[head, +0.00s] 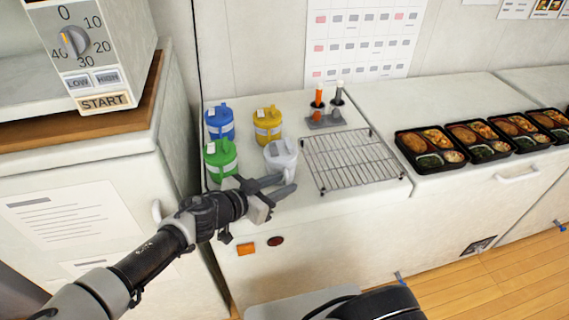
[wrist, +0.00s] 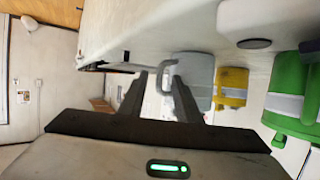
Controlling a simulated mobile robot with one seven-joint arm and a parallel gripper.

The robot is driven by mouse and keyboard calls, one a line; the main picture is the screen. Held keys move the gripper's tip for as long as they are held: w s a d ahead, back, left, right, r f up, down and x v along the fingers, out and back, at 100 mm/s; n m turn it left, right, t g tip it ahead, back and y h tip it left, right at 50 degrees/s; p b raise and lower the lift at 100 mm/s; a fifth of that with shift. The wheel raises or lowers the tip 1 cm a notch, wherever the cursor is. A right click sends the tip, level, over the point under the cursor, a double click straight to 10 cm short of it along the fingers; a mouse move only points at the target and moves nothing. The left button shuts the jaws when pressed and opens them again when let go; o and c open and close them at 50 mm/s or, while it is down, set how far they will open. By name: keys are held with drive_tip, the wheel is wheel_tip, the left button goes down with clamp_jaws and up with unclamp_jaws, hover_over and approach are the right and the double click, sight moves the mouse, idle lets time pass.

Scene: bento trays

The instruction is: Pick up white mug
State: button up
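The white mug (head: 281,158) stands on the white counter, right of the green mug (head: 220,159) and in front of the yellow one. My gripper (head: 286,182) is just in front of it at the counter's front edge, with both fingers apart. In the wrist view, the white mug (wrist: 199,78) shows pale grey. Its handle (wrist: 168,66) lies between the two fingertips of my open gripper (wrist: 160,76), and the right fingertip overlaps the mug's side. Whether a finger touches the mug, I cannot tell.
Blue (head: 219,121) and yellow (head: 267,123) mugs stand behind. A wire rack (head: 352,160) lies to the right, with a holder of two upright tools (head: 325,118) behind it. Bento trays (head: 430,150) line the right counter. A taller cabinet with a microwave (head: 85,50) stands left.

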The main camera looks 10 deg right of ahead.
clamp_jaws()
drive_tip(key=shift+r, duration=0.15)
